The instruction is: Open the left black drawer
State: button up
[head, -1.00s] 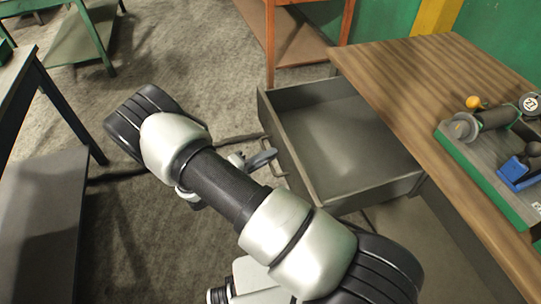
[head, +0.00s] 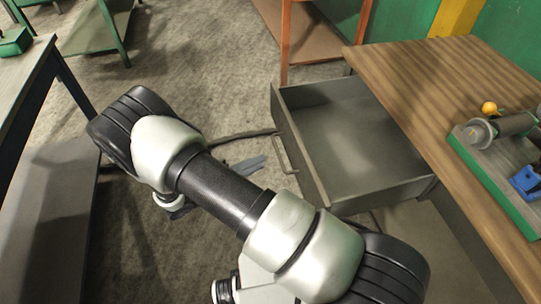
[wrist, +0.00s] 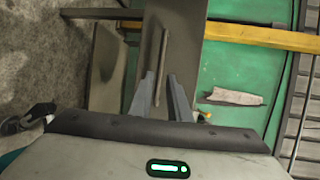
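The drawer (head: 355,150) is grey-black, empty and pulled well out from under the wooden-topped table. Its bar handle (head: 283,156) is on the front panel, facing my arm. The handle also shows in the wrist view (wrist: 160,62), with the drawer front (wrist: 184,55) behind it. My gripper (head: 243,166) is mostly hidden by my arm in the head view. Its grey fingers are left of the handle, with a visible gap. In the wrist view my gripper (wrist: 161,76) has its fingers spread, and the handle lies in line between them, beyond the tips.
The wooden tabletop (head: 440,85) holds a green-edged board (head: 492,180) with tools, beside the drawer. A dark bench (head: 25,85) stands at the left, and an orange-legged table (head: 285,45) at the back. Carpeted floor (head: 215,75) is clear behind my arm.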

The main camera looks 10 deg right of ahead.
jog(key=v, duration=0.8)
jog(key=shift+s+a, duration=0.1)
